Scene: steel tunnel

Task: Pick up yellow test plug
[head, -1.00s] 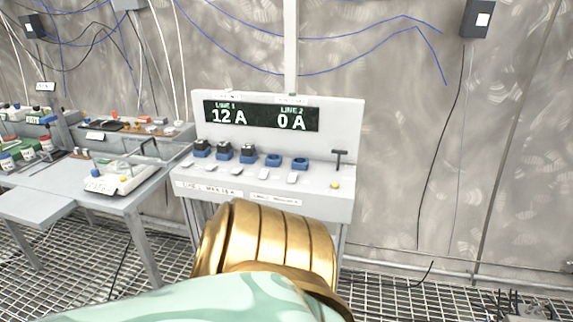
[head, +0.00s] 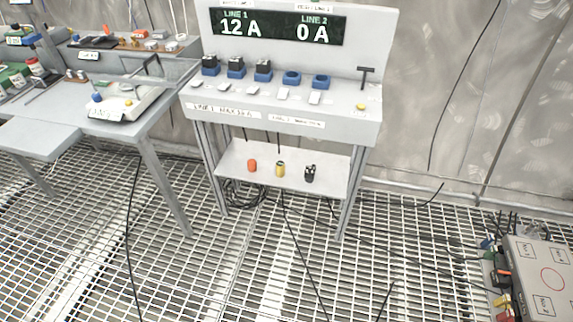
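A yellow plug (head: 280,169) stands on the lower shelf (head: 232,158) of the grey console, in the middle of a row of three. An orange plug (head: 252,165) stands to its left and a black plug (head: 310,174) to its right. They are apart from each other. Neither of my grippers shows in the head view.
The console top (head: 345,104) carries blue sockets, some with black plugs, under a display (head: 277,24) reading LINE 1 12 A and LINE 2 0 A. A workbench (head: 35,137) stands left. A grey box (head: 540,275) with cables lies lower right. Cables cross the grating floor.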

